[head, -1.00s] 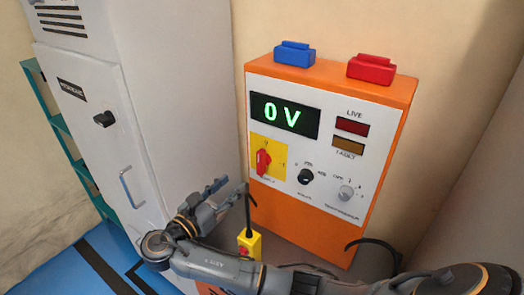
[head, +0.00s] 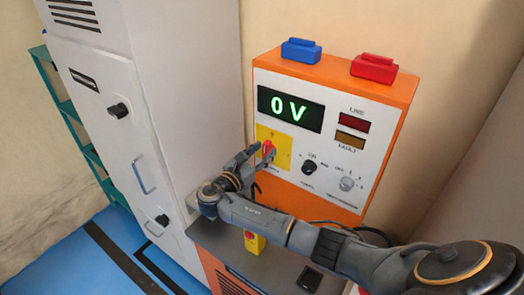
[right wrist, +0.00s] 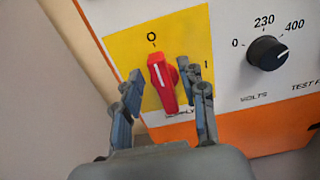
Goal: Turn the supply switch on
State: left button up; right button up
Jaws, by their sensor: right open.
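The supply switch is a red rotary handle (right wrist: 162,82) on a yellow plate (right wrist: 122,50) of the orange and white supply panel. Its white line points up towards the O mark, and an I mark is to its right. The switch (head: 268,149) also shows in the head view, partly behind my gripper. My right gripper (right wrist: 166,78) is open, with one finger on each side of the red handle; I cannot tell whether they touch it. It also shows at the panel in the head view (head: 261,153). My left gripper is not in view.
The display (head: 290,109) reads 0 V. The LIVE lamp (head: 354,119) and FAULT lamp (head: 350,138) look dark. A black volts knob (right wrist: 267,53) is right of the switch. A grey cabinet (head: 140,110) stands left. A yellow pendant (head: 254,242) is below my arm.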

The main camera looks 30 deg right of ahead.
grip_shut()
dwell(0.3)
jog(key=m, duration=0.1)
jog(key=m+b, duration=0.1)
jog(key=m, duration=0.1)
jog(key=shift+s+d+f+m, duration=0.15)
jog(key=shift+s+f+m, duration=0.1)
jog(key=shift+s+m, duration=0.15)
jog(key=shift+s+d+f+m+b, duration=0.1)
jog(key=shift+s+f+m+b, duration=0.2)
jog(key=shift+m+b, duration=2.05)
jog(key=shift+s+d+f+m+b, duration=0.1)
jog(key=shift+f+m+b, duration=0.25)
jog(key=shift+m+b, duration=2.05)
jog(key=shift+s+d+f+m+b, duration=0.1)
jog(key=shift+s+f+m+b, duration=0.2)
jog(key=shift+m+b, duration=2.05)
jog(key=shift+w, duration=0.1)
